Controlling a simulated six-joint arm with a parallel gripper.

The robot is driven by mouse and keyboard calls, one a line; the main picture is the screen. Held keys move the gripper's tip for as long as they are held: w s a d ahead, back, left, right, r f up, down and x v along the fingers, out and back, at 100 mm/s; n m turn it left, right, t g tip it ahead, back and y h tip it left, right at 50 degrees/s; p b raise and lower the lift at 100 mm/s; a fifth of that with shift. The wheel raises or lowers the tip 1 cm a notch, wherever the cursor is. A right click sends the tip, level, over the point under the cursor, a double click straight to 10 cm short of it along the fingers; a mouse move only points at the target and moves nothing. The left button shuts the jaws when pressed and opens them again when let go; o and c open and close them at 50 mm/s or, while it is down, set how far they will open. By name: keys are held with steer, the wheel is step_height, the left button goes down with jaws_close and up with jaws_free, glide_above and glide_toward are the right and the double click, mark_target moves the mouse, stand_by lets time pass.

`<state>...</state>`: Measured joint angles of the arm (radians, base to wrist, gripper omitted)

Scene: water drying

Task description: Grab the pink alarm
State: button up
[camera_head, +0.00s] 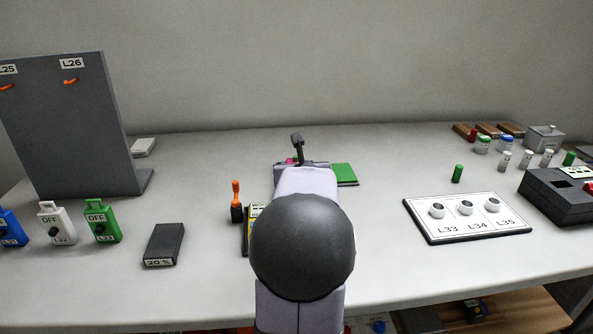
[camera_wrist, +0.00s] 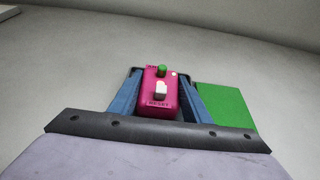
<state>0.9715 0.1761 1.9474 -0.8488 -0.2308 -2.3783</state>
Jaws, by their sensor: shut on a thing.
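The pink alarm (camera_wrist: 159,105) is a small pink box with a green button on top, a white switch and a RESET label. In the wrist view it sits between the two blue fingers of my gripper (camera_wrist: 160,92), which is shut on it. In the head view only a sliver of the pink alarm (camera_head: 291,161) shows; my arm hides the rest. My gripper there is mostly hidden behind my arm. I cannot tell whether the alarm touches the table.
A green pad (camera_head: 345,174) lies just right of the alarm. A grey board (camera_head: 70,130) with hooks stands at left, with padlock-like boxes (camera_head: 103,222) before it.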

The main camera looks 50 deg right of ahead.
step_height(320, 180, up, 10)
steer(key=p, duration=0.7)
steer(key=shift+p, duration=0.4)
